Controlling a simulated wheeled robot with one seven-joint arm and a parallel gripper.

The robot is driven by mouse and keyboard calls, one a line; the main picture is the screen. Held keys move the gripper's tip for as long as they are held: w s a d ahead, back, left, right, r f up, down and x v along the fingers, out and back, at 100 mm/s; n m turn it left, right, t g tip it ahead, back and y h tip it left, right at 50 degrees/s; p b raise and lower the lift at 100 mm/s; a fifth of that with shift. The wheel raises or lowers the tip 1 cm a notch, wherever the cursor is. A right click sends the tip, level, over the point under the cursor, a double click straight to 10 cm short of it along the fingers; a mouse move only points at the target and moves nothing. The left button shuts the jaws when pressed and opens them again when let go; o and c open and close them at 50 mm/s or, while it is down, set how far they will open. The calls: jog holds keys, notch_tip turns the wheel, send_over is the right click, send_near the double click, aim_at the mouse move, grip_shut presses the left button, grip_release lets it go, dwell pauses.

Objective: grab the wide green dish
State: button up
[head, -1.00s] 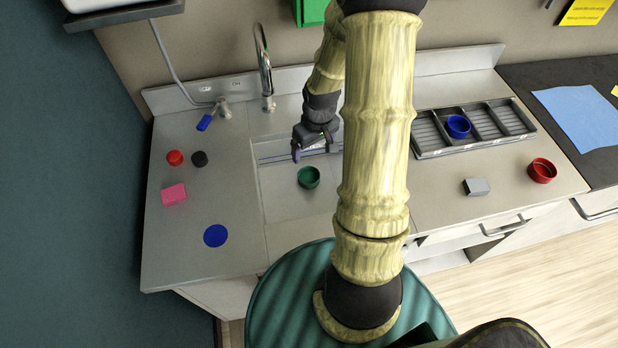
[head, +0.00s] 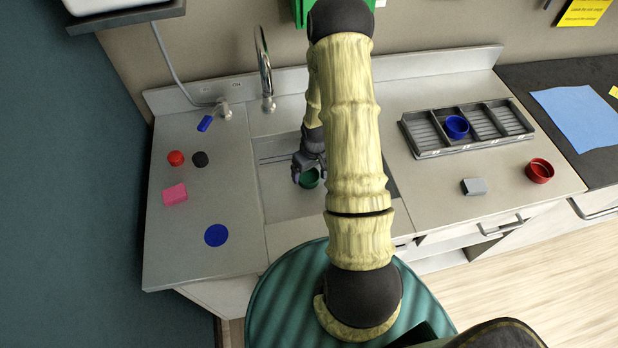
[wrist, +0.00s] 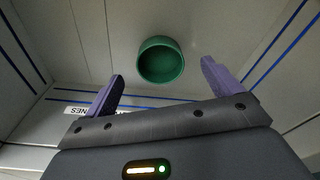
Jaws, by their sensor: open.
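The wide green dish (head: 309,178) sits in the sink basin, partly covered by my gripper in the head view. In the wrist view the dish (wrist: 161,60) is upright and round, and I look down into it. My gripper (head: 307,176) is over the basin beside the dish. In the wrist view its two purple fingers (wrist: 163,76) are spread wide and empty, with the dish ahead of and between their line, apart from both tips as seen there. The exact height gap cannot be told.
The sink basin (head: 282,203) has walls around the dish. A faucet (head: 265,70) stands behind it. A grey divided tray (head: 425,134) holds a blue dish (head: 457,127). A red dish (head: 540,171) and a grey block (head: 474,187) are at right.

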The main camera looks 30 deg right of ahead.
aim_at(308, 179)
jog(key=shift+w+f+p, duration=0.25)
jog(key=shift+f, duration=0.6)
jog(key=shift+w+f+p, duration=0.2)
jog(key=shift+f, duration=0.65)
jog(key=shift+w+f+p, duration=0.25)
jog(key=shift+f, duration=0.6)
jog(key=c, duration=1.1)
